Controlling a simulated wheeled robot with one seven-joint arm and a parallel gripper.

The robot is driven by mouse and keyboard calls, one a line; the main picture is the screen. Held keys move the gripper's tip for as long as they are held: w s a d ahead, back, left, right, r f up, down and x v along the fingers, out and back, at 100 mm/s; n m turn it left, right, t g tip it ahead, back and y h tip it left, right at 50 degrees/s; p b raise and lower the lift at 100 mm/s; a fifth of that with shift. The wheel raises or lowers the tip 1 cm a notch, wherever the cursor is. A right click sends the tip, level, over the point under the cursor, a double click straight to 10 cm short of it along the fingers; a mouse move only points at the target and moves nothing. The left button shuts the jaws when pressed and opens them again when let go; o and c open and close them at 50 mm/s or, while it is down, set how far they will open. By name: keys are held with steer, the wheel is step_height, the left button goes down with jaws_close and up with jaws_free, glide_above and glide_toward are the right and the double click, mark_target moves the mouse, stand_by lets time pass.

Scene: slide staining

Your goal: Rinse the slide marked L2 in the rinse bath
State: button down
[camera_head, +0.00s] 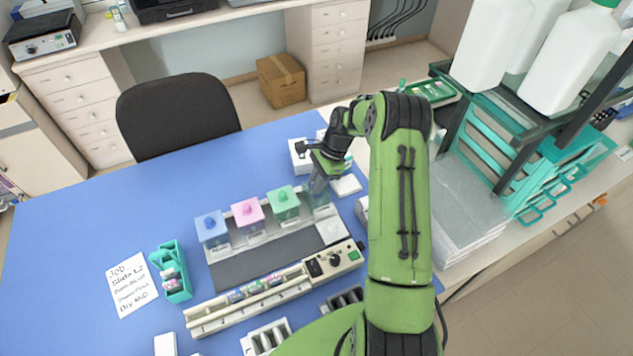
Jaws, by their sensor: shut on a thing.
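My gripper (318,182) is at the right end of the row of staining jars, over the clear grey jar (320,204). It is shut on a slide, which is mostly hidden by the fingers; its mark is not readable. I cannot tell whether the slide is inside the clear jar or just above it. The labels on the jar fronts are too small to read.
A job note (132,284) naming slide L2 and a teal rack (171,272) lie at left. A long cream tray (250,297) with slides and a control box (335,260) lie in front of the jars. White boxes stand behind my gripper. The blue mat (90,220) is clear at left.

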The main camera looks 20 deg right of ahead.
step_height(320, 180, up, 10)
steer(key=p, duration=0.7)
steer(key=shift+p, duration=0.35)
steer(key=shift+f, duration=0.15)
steer(key=shift+f, duration=0.1)
